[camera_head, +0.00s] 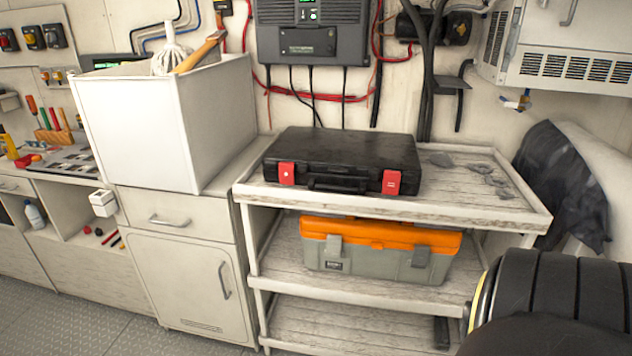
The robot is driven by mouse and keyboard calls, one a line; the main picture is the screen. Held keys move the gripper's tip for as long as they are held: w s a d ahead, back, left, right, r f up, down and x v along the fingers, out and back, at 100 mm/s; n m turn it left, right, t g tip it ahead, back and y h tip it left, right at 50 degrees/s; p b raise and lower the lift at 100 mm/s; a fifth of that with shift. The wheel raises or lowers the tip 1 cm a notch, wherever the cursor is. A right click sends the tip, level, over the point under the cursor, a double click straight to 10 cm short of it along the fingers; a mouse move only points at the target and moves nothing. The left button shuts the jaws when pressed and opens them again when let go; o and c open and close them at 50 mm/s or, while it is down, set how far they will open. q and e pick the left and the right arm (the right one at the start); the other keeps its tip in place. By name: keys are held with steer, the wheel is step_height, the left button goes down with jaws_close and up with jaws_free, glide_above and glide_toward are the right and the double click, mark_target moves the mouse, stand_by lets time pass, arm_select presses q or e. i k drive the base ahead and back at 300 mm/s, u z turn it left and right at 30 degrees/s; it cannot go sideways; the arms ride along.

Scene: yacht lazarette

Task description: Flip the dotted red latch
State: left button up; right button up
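A closed black case (340,158) lies flat on the top shelf of a cart. Two red latches sit on its front face, either side of a black handle (337,184). The left red latch (286,174) carries a small white dot. The right red latch (391,182) carries a small pale mark too fine to make out. Both latches look flat against the case front. Neither of my grippers is in view, and nothing covers the latches.
The weathered cart (470,213) has bare top space right of the case. An orange and grey toolbox (380,250) stands on its middle shelf. A white bin (140,125) stands left on a cabinet. A black ribbed form (545,290) fills the lower right corner.

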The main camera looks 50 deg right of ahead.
mark_target(286, 169)
steer(key=k, duration=0.3)
steer(key=z, duration=1.05)
